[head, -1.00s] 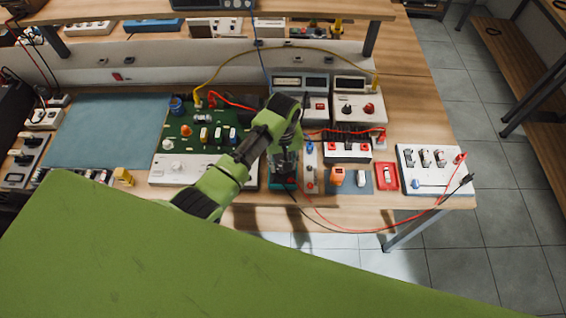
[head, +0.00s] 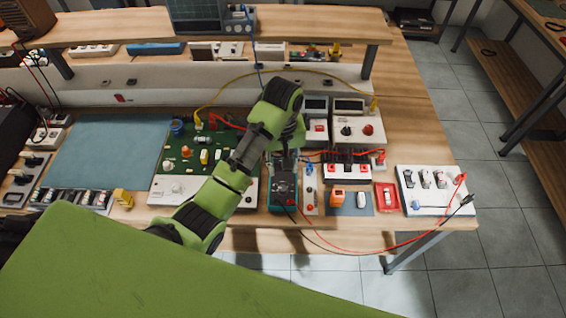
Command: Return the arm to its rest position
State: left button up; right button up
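My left arm, green and black, reaches in from the lower left over the bench. My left gripper (head: 284,158) points down just behind the teal multimeter (head: 284,189), with its fingers small and partly hidden by the arm's wrist. I cannot tell whether the fingers are open or shut, or whether they touch anything. The multimeter lies on the wooden bench (head: 417,110) near its front edge. My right gripper is not in view.
A green circuit board (head: 187,143) lies left of the multimeter, partly under my arm. Instrument boxes (head: 357,128), a white switch panel (head: 436,186) and loose red and black leads are at the right. An upper shelf (head: 120,25) crosses the back. Open floor lies right.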

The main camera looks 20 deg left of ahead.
pick_arm(q)
jog(key=shift+r, duration=0.4)
